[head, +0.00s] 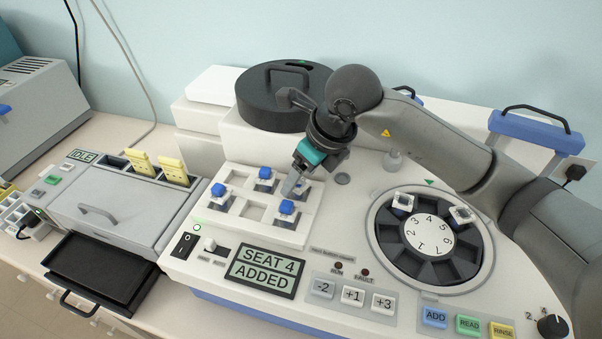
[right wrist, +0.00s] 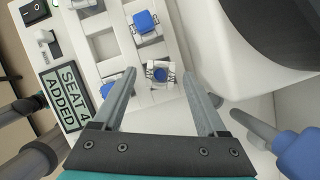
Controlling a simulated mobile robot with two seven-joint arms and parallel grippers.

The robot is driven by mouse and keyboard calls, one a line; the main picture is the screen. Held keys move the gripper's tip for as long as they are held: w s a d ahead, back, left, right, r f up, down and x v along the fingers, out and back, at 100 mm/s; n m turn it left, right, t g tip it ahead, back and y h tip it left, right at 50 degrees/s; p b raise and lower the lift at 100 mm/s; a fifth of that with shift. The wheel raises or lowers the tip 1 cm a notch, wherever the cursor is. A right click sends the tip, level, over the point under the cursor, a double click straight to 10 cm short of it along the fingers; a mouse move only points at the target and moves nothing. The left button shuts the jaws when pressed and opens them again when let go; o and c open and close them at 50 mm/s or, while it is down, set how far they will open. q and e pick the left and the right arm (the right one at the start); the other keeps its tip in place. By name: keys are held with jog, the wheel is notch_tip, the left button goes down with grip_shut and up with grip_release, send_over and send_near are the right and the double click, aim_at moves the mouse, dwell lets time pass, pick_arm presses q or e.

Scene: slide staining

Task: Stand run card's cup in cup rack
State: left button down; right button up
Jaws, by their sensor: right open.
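The cup rack (head: 262,233) is a white block with square openings on the left of the white machine. Several blue-topped cups stand in it, including one at the left (head: 218,190), one at the back (head: 265,173) and one at the front (head: 287,207). My right gripper (head: 291,189) is low over the rack's right side, open and empty. The left finger partly hides another cup. No run card can be made out.
A display (head: 265,272) reads "SEAT 4 ADDED". The numbered carousel (head: 431,283) at right holds two white, dark-centred items (head: 403,202) (head: 462,214). A black round lid (head: 285,108) stands behind the rack. A grey unit (head: 120,213) with yellow holders and a black tray is at left.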

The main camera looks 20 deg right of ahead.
jog(key=v, duration=1.1)
jog(key=shift+r, duration=0.25)
jog(key=shift+s+d, duration=0.1)
jog(key=shift+d, duration=0.05)
